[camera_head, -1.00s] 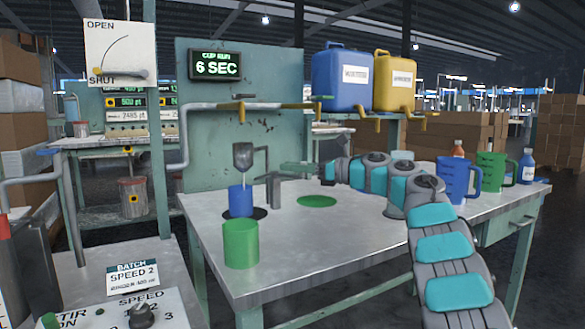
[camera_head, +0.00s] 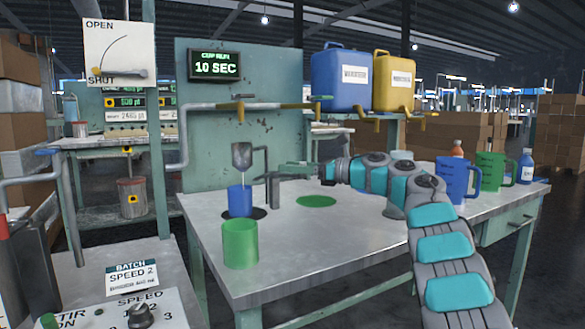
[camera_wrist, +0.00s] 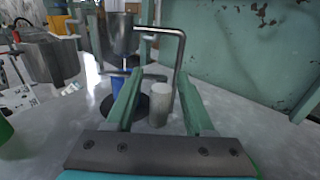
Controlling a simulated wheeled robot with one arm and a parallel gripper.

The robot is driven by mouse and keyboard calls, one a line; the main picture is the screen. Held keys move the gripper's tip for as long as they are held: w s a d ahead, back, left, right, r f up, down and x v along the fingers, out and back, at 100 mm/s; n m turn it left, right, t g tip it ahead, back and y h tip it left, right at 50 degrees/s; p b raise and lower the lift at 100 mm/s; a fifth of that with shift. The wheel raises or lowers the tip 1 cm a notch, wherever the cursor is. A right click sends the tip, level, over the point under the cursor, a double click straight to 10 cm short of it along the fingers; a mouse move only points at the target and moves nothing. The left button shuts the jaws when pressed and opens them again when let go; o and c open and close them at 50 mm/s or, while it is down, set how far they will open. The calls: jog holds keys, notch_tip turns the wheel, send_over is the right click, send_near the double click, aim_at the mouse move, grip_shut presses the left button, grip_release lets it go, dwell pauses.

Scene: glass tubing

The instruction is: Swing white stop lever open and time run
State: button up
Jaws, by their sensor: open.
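The metal funnel-shaped cup (camera_head: 242,155) hangs from a bent rod above a blue beaker (camera_head: 239,200) on a dark round spot. A thin pale line shows below its spout. The display (camera_head: 215,66) reads CUP RUN 10 SEC. I cannot make out a distinct white stop lever. My gripper (camera_head: 284,166) is to the right of the cup, above the bench. In the wrist view, my gripper (camera_wrist: 158,82) is open, fingers apart; a pale grey post (camera_wrist: 160,104) shows between them, apparently not gripped. The metal cup (camera_wrist: 115,35) and part of the blue beaker (camera_wrist: 118,82) show behind the left finger.
A green beaker (camera_head: 240,243) stands at the bench's front left. A green spot (camera_head: 317,201) on the bench is bare. Blue and green jugs (camera_head: 454,180) (camera_head: 490,172) stand at right. An OPEN/SHUT board (camera_head: 120,48) has its pointer at SHUT. A pipe with yellow handles crosses above the cup.

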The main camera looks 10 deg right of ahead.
jog(key=b+v, duration=0.1)
jog(key=v, duration=0.6)
jog(key=shift+s+d, duration=0.15)
jog(key=shift+d, duration=0.1)
jog(key=shift+s, duration=0.1)
